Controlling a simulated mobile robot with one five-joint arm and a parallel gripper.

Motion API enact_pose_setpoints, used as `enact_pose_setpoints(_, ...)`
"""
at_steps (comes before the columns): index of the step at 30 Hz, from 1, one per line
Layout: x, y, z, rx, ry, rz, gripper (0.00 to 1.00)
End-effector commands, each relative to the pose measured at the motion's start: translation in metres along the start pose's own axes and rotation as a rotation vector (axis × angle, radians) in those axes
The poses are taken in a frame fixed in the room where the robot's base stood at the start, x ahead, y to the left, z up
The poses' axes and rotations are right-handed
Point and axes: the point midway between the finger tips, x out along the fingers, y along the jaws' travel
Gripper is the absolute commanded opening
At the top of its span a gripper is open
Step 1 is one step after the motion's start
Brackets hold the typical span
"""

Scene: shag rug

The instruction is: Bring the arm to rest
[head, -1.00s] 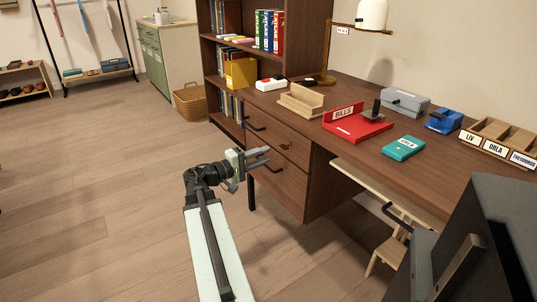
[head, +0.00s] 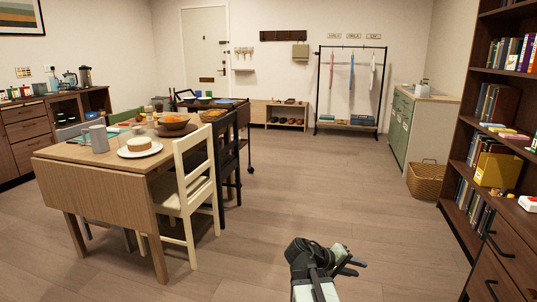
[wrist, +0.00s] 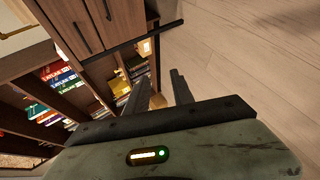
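My arm is stretched out low over the floor, with my gripper (head: 360,267) at the lower middle of the head view. In the wrist view my gripper (wrist: 160,88) shows two dark fingers standing apart, with an empty gap between them. Nothing is held. The gripper hangs over bare floor and touches nothing that I can see.
A dining table (head: 95,156) with a cream chair (head: 190,190) stands at the left. The dark bookcase (head: 463,150) and drawers (head: 505,262) are close on the right, with a wicker basket (head: 425,180) beyond. The wooden floor (head: 330,185) between is clear.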

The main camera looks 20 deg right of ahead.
Motion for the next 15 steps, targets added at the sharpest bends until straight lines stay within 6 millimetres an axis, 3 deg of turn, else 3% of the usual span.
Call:
enact_pose_setpoints(1, -0.031, -0.030, -0.009, -0.013, 0.030, -0.101, 0.29)
enact_pose_setpoints(6, -0.107, -0.128, -0.010, -0.052, 0.059, -0.431, 0.29)
enact_pose_setpoints(12, -0.175, -0.204, 0.009, -0.084, 0.021, -0.766, 0.29)
enact_pose_setpoints(15, -0.205, -0.230, 0.022, -0.090, -0.021, -0.940, 0.29)
